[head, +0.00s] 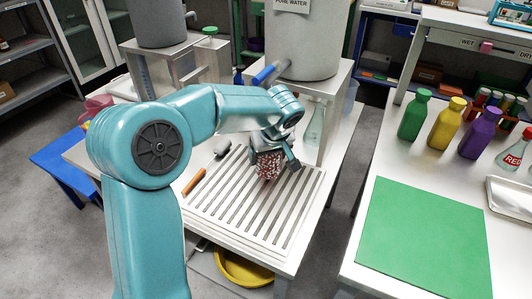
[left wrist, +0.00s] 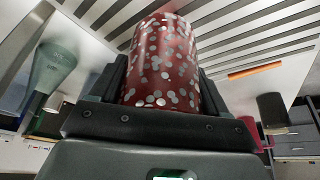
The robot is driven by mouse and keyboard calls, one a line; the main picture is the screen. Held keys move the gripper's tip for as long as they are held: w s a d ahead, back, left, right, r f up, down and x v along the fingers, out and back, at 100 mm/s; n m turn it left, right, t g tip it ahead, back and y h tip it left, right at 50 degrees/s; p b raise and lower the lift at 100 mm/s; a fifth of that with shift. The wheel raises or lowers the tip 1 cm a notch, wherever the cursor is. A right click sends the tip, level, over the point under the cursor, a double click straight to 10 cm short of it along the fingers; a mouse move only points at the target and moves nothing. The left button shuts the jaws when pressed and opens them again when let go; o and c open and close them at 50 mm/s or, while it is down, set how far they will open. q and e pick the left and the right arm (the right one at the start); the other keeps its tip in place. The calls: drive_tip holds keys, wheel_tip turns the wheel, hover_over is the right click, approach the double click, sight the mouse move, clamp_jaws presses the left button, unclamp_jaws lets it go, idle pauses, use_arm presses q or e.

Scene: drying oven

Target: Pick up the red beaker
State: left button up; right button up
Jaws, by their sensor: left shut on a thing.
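The red beaker (head: 268,165) is dark red with pale spots. It is between the fingers of my left gripper (head: 276,160), over the slatted drain board (head: 238,205) on the left table. In the left wrist view the red beaker (left wrist: 163,65) fills the middle, with the dark fingers of my left gripper (left wrist: 160,95) closed on both its sides. The head view does not clearly show whether its bottom touches the slats. My right gripper is not in view.
A brush with an orange handle (head: 194,182) lies left on the drain board. A large grey pure water tank (head: 305,45) stands behind on a metal stand. The right table holds a green mat (head: 420,240), a green bottle (head: 414,115), a yellow bottle (head: 446,124) and a purple bottle (head: 479,134).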

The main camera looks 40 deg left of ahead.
use_arm(q)
drive_tip(key=s+d, duration=0.2)
drive_tip(key=d, duration=0.2)
drive_tip(key=s+d, duration=0.2)
drive_tip(key=d, duration=0.3)
drive_tip(key=s+d+b, duration=0.1)
drive_tip(key=s+d, duration=0.2)
drive_tip(key=d, duration=0.1)
drive_tip(key=shift+s+d, duration=0.1)
drive_tip(key=shift+d, duration=0.3)
drive_tip(key=shift+s+d, duration=0.15)
drive_tip(key=shift+d, duration=0.15)
